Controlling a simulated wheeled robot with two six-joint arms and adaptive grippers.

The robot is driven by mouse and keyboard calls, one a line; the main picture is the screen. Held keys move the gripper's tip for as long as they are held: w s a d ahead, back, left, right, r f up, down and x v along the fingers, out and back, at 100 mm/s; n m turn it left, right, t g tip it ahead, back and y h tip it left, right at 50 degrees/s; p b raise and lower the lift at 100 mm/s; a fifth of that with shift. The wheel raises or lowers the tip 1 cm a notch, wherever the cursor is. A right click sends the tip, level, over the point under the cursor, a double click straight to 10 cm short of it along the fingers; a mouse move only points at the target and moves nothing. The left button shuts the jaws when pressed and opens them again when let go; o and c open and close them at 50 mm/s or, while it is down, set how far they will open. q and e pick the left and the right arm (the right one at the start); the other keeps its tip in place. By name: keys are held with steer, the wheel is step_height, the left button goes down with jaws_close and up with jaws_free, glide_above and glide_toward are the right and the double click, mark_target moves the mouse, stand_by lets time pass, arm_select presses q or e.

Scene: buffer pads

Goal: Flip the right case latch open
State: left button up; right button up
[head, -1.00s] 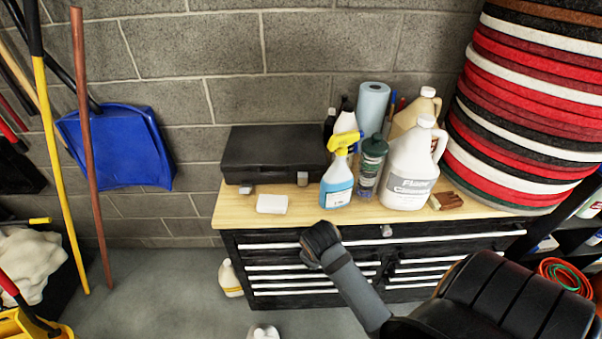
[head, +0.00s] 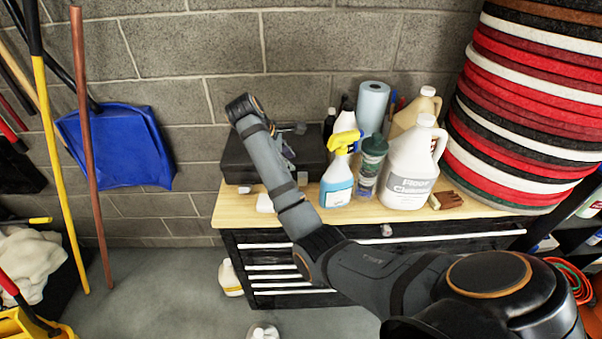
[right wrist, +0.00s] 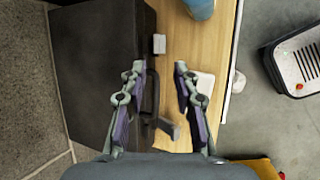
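The black case (head: 236,160) lies on the wooden top of the tool cabinet, against the wall; its dark lid also shows in the right wrist view (right wrist: 95,70). Its right latch (right wrist: 159,43) is a small light-grey block at the case's front edge. The left latch (right wrist: 168,128) sticks out from the same edge, with the dark handle (right wrist: 151,95) between them. My right gripper (right wrist: 160,68) is open and empty, its fingers above the case's front edge, just left of the right latch and apart from it. My left gripper is not in view.
A blue spray bottle (head: 337,185) stands close to the case's right end. A white jug (head: 410,170) and other bottles stand beyond it. A white pad (right wrist: 202,84) lies in front of the case. Stacked round pads (head: 520,110) rise at the right.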

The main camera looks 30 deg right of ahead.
mark_target(303, 174)
steer(key=x, duration=0.9)
steer(key=shift+w+d, duration=0.1)
steer(key=shift+d+f+p, duration=0.25)
steer(key=shift+f+p, duration=0.05)
steer(key=shift+f, duration=0.25)
steer(key=shift+w+f, duration=0.1)
jaws_close()
